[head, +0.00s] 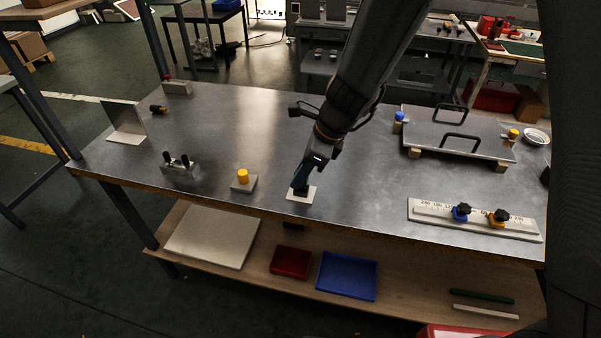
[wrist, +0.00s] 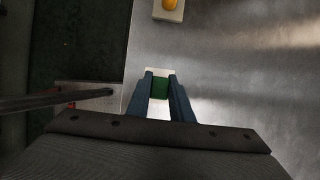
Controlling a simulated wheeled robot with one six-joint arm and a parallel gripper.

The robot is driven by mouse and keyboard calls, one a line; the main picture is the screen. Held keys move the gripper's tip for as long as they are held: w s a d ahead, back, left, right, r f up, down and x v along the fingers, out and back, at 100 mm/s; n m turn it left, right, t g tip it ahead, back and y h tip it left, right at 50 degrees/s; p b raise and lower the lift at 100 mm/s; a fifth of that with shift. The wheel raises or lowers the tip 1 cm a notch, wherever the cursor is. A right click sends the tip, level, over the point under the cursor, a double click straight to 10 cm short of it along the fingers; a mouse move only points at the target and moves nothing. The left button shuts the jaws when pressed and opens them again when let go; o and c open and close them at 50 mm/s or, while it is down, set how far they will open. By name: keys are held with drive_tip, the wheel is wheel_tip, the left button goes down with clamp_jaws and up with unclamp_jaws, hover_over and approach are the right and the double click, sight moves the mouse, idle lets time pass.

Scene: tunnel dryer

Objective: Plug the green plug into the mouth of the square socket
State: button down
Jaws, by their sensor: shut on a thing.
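My gripper (head: 300,188) is low over the front middle of the steel table, above a small white square plate (head: 302,195). In the wrist view my gripper (wrist: 160,76) is shut on the green plug (wrist: 160,88), which shows as a dark green block between the two blue fingers. The white plate (wrist: 156,72) shows just beyond the fingertips. I cannot tell whether the plug touches the plate. In the head view the plug is hidden by the gripper. I cannot make out the mouth of the square socket in either view.
A block with a yellow peg (head: 242,177) stands left of my gripper. A block with two black knobs (head: 179,164) is farther left. At right are a pale rail with clamps (head: 470,216) and a plate with two handles (head: 455,135). The table's centre is clear.

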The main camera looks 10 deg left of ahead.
drive_tip(key=shift+f+b, duration=0.45)
drive_tip(key=shift+f, duration=0.15)
drive_tip(key=c, duration=1.5)
unclamp_jaws()
drive_tip(key=v, duration=0.7)
drive_tip(key=shift+d+r, duration=0.15)
drive_tip(key=shift+r, duration=0.2)
drive_tip(key=s+d+n+h, duration=0.1)
drive_tip(key=s+d+n, duration=0.2)
drive_tip(key=d+n, duration=0.3)
drive_tip(key=s+d+n+h, duration=0.2)
drive_tip(key=d+n, duration=0.4)
drive_tip(key=d, duration=0.5)
drive_tip(key=s+d+n+t+h+b, duration=0.1)
drive_tip(key=s+d+n, duration=0.3)
drive_tip(key=d+n, duration=0.3)
drive_tip(key=shift+d+h, duration=0.3)
drive_tip(key=shift+d, duration=0.4)
